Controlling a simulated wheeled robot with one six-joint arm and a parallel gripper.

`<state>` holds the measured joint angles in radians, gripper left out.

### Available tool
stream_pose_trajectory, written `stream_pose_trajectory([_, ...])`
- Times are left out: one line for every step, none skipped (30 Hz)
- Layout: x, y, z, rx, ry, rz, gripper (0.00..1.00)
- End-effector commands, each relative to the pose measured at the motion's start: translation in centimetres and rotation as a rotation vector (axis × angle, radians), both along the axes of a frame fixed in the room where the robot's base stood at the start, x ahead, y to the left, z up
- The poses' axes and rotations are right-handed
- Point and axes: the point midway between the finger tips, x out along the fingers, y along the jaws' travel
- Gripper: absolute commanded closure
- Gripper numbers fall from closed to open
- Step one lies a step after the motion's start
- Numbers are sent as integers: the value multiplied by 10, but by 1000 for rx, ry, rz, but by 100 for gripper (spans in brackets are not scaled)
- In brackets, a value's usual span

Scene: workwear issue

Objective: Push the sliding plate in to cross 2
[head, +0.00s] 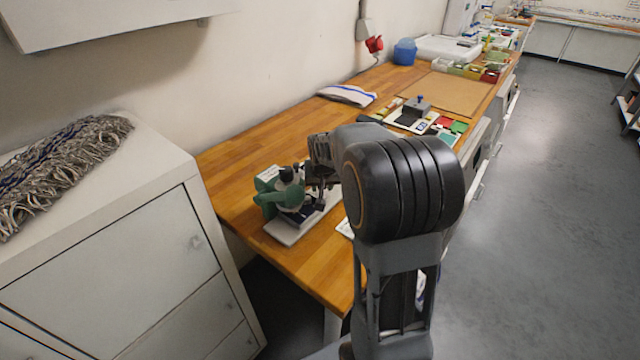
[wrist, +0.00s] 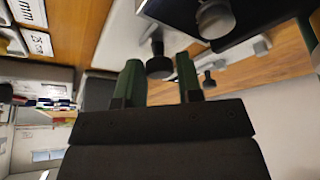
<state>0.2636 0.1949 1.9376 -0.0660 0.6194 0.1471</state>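A green and white device (head: 268,201) with dark knobs stands on a white base (head: 291,234) at the near end of the wooden bench. My gripper (head: 322,181) is beside its right side, partly hidden by my arm. In the wrist view my gripper (wrist: 158,72) shows two green-faced fingers apart, with nothing clearly held. A black knob (wrist: 158,66) on a stem shows between and beyond the fingertips; I cannot tell if they touch it. A dark plate (wrist: 257,15) and a grey round part (wrist: 214,18) are above right. I cannot pick out the sliding plate or cross 2 for certain.
Printed cards (wrist: 37,42) lie on the bench at upper left in the wrist view. A folded cloth (head: 347,94), a tray with a dark block (head: 418,107) and a brown board (head: 446,93) lie farther along. A white cabinet (head: 120,262) stands left. Bare bench (head: 245,155) lies behind the device.

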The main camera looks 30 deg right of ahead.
Motion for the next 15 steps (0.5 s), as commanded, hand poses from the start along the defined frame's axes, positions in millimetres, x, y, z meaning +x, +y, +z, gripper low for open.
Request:
stream_pose_trajectory([0,0,0,0,0,1,62])
stream_pose_trajectory([0,1,0,-1,0,2,59])
stream_pose_trajectory([0,1,0,0,0,2,55])
stream_pose_trajectory([0,1,0,0,0,3,52])
stream_pose_trajectory([0,1,0,0,0,3,49])
stream_pose_trajectory([1,2,0,0,0,3,46])
stream_pose_trajectory([0,2,0,-1,0,4,46])
stream_pose_trajectory([1,2,0,-1,0,4,46])
stream_pose_trajectory([1,2,0,0,0,4,46])
stream_pose_trajectory([1,2,0,0,0,4,46])
stream_pose_trajectory([1,2,0,0,0,4,46])
stream_pose_trajectory([1,2,0,0,0,5,46])
stream_pose_trajectory([1,2,1,0,-1,5,46])
stream_pose_trajectory([0,2,2,0,-1,5,46])
stream_pose_trajectory([0,2,4,-1,-2,5,46])
